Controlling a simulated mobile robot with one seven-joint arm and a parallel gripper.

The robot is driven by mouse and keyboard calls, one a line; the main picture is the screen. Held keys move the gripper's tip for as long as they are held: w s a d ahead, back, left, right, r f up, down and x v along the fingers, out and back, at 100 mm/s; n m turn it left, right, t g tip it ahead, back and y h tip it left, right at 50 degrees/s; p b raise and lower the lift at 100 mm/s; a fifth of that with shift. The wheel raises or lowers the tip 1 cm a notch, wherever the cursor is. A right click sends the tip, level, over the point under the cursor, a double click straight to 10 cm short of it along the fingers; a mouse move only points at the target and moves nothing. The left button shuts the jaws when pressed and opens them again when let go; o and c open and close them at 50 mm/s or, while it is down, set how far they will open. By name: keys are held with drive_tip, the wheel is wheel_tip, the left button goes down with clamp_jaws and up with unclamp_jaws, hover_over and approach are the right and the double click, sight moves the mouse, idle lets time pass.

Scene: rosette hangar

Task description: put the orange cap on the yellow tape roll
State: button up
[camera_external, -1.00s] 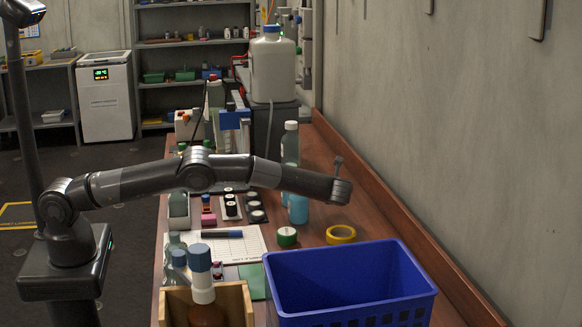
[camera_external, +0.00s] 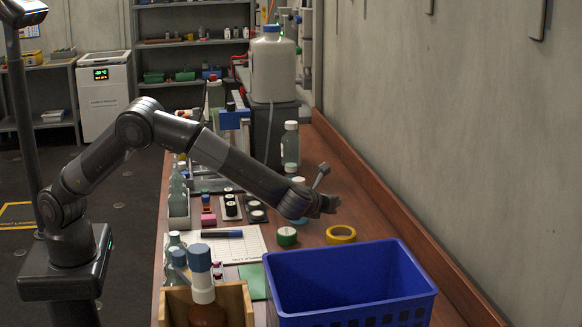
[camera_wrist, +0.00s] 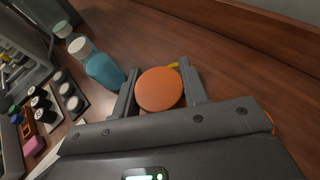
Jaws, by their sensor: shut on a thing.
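The orange cap (camera_wrist: 158,89) is a round disc held between the two fingers of my gripper (camera_wrist: 157,92) in the wrist view. The cap cannot be made out in the external view. My gripper (camera_external: 326,203) is above the bench there, just behind and above the yellow tape roll (camera_external: 340,234). The roll lies flat on the bench behind the blue crate. In the wrist view only a small yellow sliver (camera_wrist: 173,65) shows past the far edge of the cap; the rest is hidden.
The blue crate (camera_external: 412,290) stands in front of the tape roll. A green tape roll (camera_external: 287,237) lies to its left. Capped bottles (camera_external: 290,147) stand behind my gripper. The wall and a wooden ledge (camera_external: 400,216) bound the right side.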

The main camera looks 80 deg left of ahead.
drive_tip(key=s+d, duration=0.1)
drive_tip(key=s+d+m+t, duration=0.1)
drive_tip(key=shift+d+h, duration=0.35)
drive_tip(key=shift+h, duration=0.05)
hover_over(337, 235)
drive_tip(key=s+d, duration=0.2)
drive_tip(key=f, duration=0.7)
drive_tip(key=shift+w+a, duration=0.2)
drive_tip(key=shift+f, duration=2.05)
drive_tip(key=shift+f, duration=0.2)
drive_tip(key=o, duration=0.9)
